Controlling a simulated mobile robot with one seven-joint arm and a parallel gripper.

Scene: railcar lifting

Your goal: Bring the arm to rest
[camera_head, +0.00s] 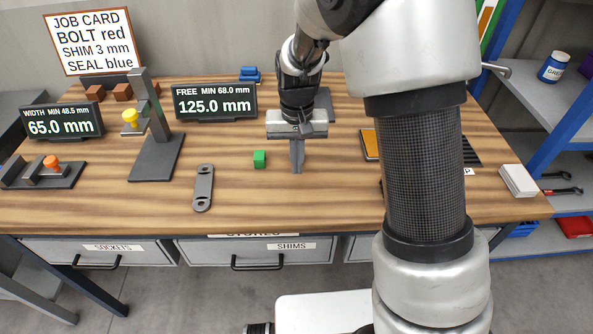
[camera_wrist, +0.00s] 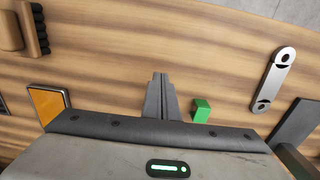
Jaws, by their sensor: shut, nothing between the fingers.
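My gripper (camera_head: 297,168) points down over the middle of the wooden workbench (camera_head: 340,195). Its two fingers are together with nothing between them. In the wrist view the shut fingers (camera_wrist: 160,80) show over bare wood, with a green block (camera_wrist: 201,110) just to their right. In the head view the green block (camera_head: 260,159) lies just left of the fingers, apart from them. My arm stands large in the right half of the head view and hides part of the bench behind it.
A grey link plate (camera_head: 203,188) lies left of the green block. A dark stand (camera_head: 155,158) and two displays (camera_head: 215,102) (camera_head: 62,120) stand at left. An orange-topped pad (camera_head: 370,144) and white stack (camera_head: 518,180) are at right. Bare wood lies in front of my gripper.

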